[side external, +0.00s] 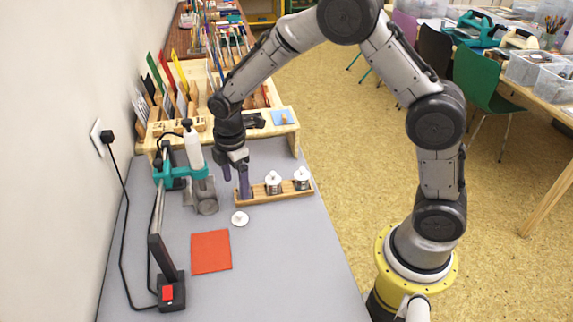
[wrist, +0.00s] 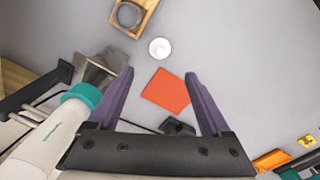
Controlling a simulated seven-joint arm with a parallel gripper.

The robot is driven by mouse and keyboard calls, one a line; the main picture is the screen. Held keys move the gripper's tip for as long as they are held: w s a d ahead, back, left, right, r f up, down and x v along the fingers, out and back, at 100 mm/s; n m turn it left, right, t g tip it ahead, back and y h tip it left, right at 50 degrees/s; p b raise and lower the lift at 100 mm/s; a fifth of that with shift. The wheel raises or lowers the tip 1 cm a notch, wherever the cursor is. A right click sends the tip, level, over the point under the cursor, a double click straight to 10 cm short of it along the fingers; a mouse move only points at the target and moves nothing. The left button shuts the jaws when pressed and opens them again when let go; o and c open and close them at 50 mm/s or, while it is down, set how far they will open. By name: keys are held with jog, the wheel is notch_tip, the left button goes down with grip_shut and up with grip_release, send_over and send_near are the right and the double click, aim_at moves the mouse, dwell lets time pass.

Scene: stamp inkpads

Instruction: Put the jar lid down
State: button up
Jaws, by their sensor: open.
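A small round white jar lid (side external: 240,218) lies on the grey table, between a wooden jar rack and an orange-red square mat (side external: 211,252). In the wrist view the lid (wrist: 159,48) shows just beyond my fingertips, near a corner of the mat (wrist: 166,92). My gripper (side external: 236,188) is open, with nothing between its purple fingers, and hangs above the table near the left end of the rack. Both fingers show in the wrist view (wrist: 159,73). Two jars with white knobbed tops (side external: 273,182) (side external: 301,178) stand in the rack.
The wooden rack (side external: 257,198) shows a round grey-rimmed opening (wrist: 130,14) in the wrist view. A teal-and-white device (side external: 194,152) stands close left of my gripper. A black post with a red switch (side external: 167,293) is at front left. The table right of the mat is clear.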

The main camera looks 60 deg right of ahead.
jog(key=s+d+r+m+t, duration=0.15)
jog(key=s+r+m, duration=0.3)
jog(key=r, duration=0.55)
jog(key=s+d+r+m+t, duration=0.1)
jog(key=s+r+m, duration=0.3)
jog(key=s, duration=0.7)
jog(key=s+d+r+m+t, duration=0.2)
jog(key=s+r+m, duration=0.2)
jog(key=s, duration=0.7)
jog(key=shift+d+r+m, duration=0.25)
jog(key=shift+d+m, duration=0.1)
jog(key=shift+m, duration=0.6)
